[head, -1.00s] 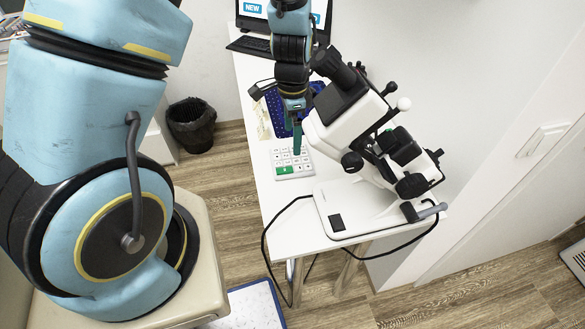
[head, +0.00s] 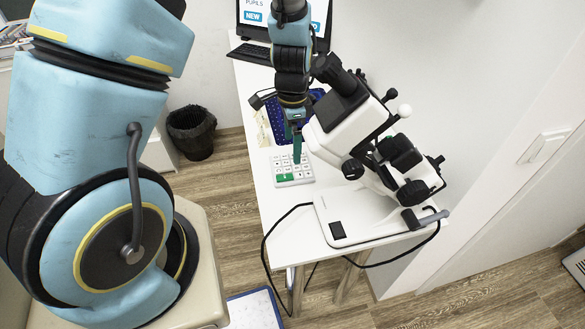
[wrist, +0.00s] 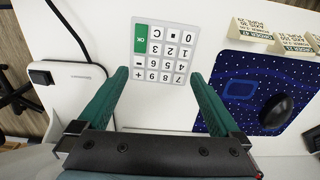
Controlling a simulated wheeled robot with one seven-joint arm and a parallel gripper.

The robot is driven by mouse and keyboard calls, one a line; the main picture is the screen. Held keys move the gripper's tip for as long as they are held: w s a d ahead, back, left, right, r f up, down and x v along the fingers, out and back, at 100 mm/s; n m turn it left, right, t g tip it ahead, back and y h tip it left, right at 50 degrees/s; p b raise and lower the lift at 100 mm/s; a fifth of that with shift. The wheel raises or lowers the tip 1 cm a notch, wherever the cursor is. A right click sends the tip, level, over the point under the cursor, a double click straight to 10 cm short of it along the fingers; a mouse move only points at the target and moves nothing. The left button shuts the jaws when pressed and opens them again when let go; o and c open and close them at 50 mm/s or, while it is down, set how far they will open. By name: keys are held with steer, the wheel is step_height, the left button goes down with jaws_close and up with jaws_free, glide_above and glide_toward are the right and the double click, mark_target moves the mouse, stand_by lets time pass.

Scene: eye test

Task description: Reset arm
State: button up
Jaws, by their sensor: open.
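My gripper (head: 297,145) points down over the white table (head: 262,190), above the far part of a white keypad (head: 292,168) with one green key. In the wrist view my gripper (wrist: 158,95) is open, with its two green fingers apart and nothing between the tips. The keypad (wrist: 163,52) lies flat on the table ahead of the fingers in that view. I cannot tell whether the fingertips touch anything.
A white microscope (head: 350,125) stands close on the right of my gripper, its base (head: 350,215) near the table's front edge. A laptop (head: 250,50) stands at the back. A blue starry mat with a black mouse (wrist: 275,110) lies beside the keypad. A black bin (head: 191,130) stands on the floor.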

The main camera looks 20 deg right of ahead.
step_height(320, 180, up, 10)
steer(key=p, duration=0.7)
steer(key=a+r+n+b, duration=0.2)
steer(key=a+r+n, duration=0.2)
steer(key=a+n, duration=0.5)
steer(key=a+r+n+t+b, duration=0.1)
steer(key=a+r+n, duration=0.4)
steer(key=a, duration=1.2)
steer(key=n+b, duration=0.1)
steer(key=n, duration=0.3)
steer(key=shift+r+t, duration=0.3)
steer(key=shift+c, duration=0.2)
steer(key=shift+w, duration=0.1)
jaws_close()
